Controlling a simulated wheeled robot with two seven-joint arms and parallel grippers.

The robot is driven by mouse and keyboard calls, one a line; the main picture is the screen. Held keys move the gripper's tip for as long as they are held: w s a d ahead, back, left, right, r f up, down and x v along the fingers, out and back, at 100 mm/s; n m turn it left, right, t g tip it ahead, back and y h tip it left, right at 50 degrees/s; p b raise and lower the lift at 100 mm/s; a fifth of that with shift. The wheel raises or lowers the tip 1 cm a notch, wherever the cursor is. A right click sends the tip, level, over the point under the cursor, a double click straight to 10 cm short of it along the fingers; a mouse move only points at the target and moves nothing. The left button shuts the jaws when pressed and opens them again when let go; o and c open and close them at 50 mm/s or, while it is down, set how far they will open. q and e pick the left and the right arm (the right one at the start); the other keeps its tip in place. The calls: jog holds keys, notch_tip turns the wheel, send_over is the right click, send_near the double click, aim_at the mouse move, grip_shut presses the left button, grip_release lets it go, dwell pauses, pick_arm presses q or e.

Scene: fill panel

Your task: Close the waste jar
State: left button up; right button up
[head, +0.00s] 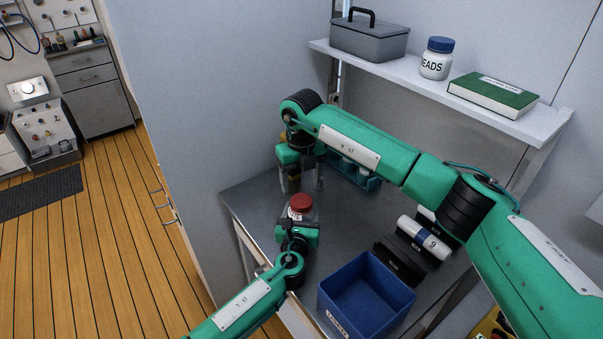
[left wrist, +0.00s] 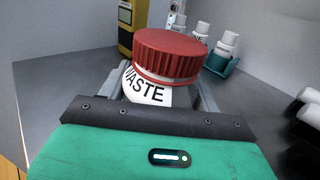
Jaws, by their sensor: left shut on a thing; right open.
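The waste jar (left wrist: 146,88) is a white-labelled jar marked WASTE, with a red ribbed lid (left wrist: 170,55) on its top. In the head view the red lid (head: 300,203) shows near the left side of the metal bench. A pale band shows under the lid; I cannot tell whether it is screwed tight. My left gripper (head: 298,222) is shut around the jar's body, and its fingers show on both sides in the left wrist view. My right gripper (head: 305,183) is open and empty, pointing down above and behind the jar. The jar's lower part is hidden.
A blue bin (head: 365,292) stands at the bench front, beside black holders (head: 400,262) and a white bottle (head: 424,238). A teal rack (left wrist: 222,64) with white bottles is behind the jar. A shelf (head: 440,95) carries a grey box, a beads jar and a green book.

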jog(key=n, duration=0.5)
jog(key=shift+r, duration=0.15)
jog(key=n, duration=0.2)
jog(key=shift+n, duration=0.4)
jog(key=n, duration=0.6)
jog(key=shift+r, duration=0.25)
jog(key=n, duration=0.5)
jog(key=shift+r, duration=0.1)
jog(key=n, duration=0.2)
jog(key=shift+r+n, duration=0.1)
jog(key=shift+n, duration=0.3)
jog(key=n, duration=0.4)
jog(key=shift+r, duration=0.1)
jog(key=shift+n, duration=1.9)
